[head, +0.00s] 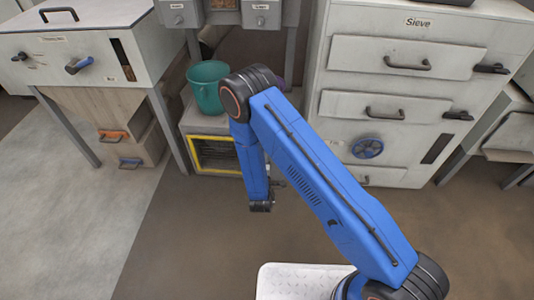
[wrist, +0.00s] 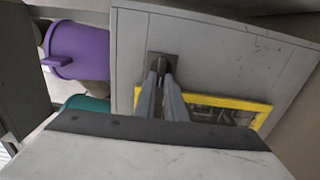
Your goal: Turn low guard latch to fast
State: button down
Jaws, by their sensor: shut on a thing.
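My gripper (wrist: 163,72) is shut on a small dark latch (wrist: 163,58) on a pale grey panel (wrist: 225,50) in the wrist view. The fingers cover most of the latch, so its angle is hard to tell. A yellow-framed guard (wrist: 232,103) with a dark grille lies beside it, partly hidden behind the fingers and my wrist. In the head view the yellow-framed guard (head: 208,138) sits low under a teal bucket, with my blue arm across its right side.
The teal bucket (head: 208,88) stands above the guard. A purple bucket (wrist: 78,50) shows at the left of the wrist view. A sieve cabinet (head: 330,80) with drawers and a blue handwheel (head: 367,148) stands right; a white bench cabinet (head: 85,50) stands left. Floor in front is clear.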

jog(key=shift+s+f, duration=0.1)
dwell(0.3)
jog(key=c, duration=1.8)
grip_release()
jog(key=shift+a, duration=0.1)
jog(key=s, duration=1.7)
jog(key=shift+s+a, duration=0.2)
jog(key=shift+a, duration=0.05)
